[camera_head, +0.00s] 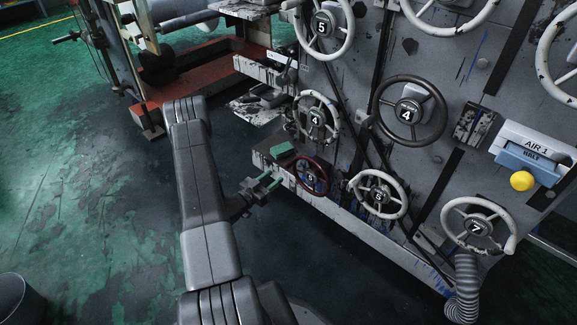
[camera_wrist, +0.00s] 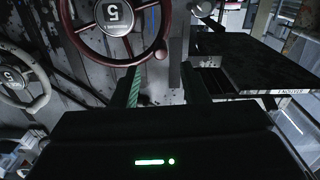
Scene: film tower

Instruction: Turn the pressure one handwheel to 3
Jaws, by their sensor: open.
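No label reading "pressure one" is legible, so I cannot tell which handwheel it names. My gripper (camera_head: 268,182) reaches toward a small dark red handwheel (camera_head: 311,176) low on the grey panel. The gripper is open, its green-faced fingers left of that wheel. In the wrist view the dark red wheel (camera_wrist: 116,30) shows a plate with an upside-down 5, ahead of my gripper (camera_wrist: 162,70). The rim lies just beyond the fingertips, with nothing visible between the fingers. A pale handwheel (camera_wrist: 22,80) stands at left there.
Beside the red wheel are a white wheel marked 6 (camera_head: 378,195) and a pale wheel marked 4 (camera_head: 316,117). A dark wheel marked 4 (camera_head: 409,112) and a white wheel marked 7 (camera_head: 478,226) stand right. A yellow knob (camera_head: 521,181) protrudes. Green floor (camera_head: 80,200) is clear at left.

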